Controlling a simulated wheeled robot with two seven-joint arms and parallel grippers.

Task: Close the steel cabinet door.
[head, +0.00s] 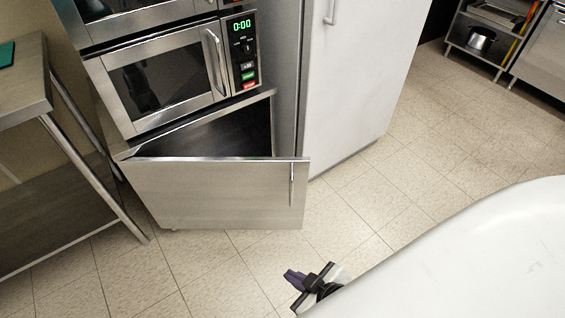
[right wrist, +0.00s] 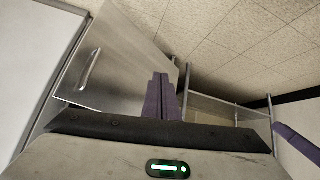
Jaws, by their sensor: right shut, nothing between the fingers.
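The steel cabinet door (head: 215,195) stands partly open below the microwave. It is hinged at the left, and its free right edge is swung out, leaving a dark gap above it into the steel cabinet (head: 220,132). The door's upright bar handle (head: 292,185) is near its free edge. My right gripper (head: 295,278) is shut and empty, in front of the door and below its handle in the picture, apart from it. In the right wrist view the shut purple fingers (right wrist: 160,85) overlap the door (right wrist: 125,60), with the handle (right wrist: 89,69) to their left. My left gripper does not show.
A microwave (head: 165,80) sits above the cabinet. A tall white cabinet (head: 355,80) stands close on the right. A steel table (head: 25,85) with slanting legs is on the left. Tiled floor (head: 230,265) is clear before the door. A purple piece cuts into the right wrist view's right edge.

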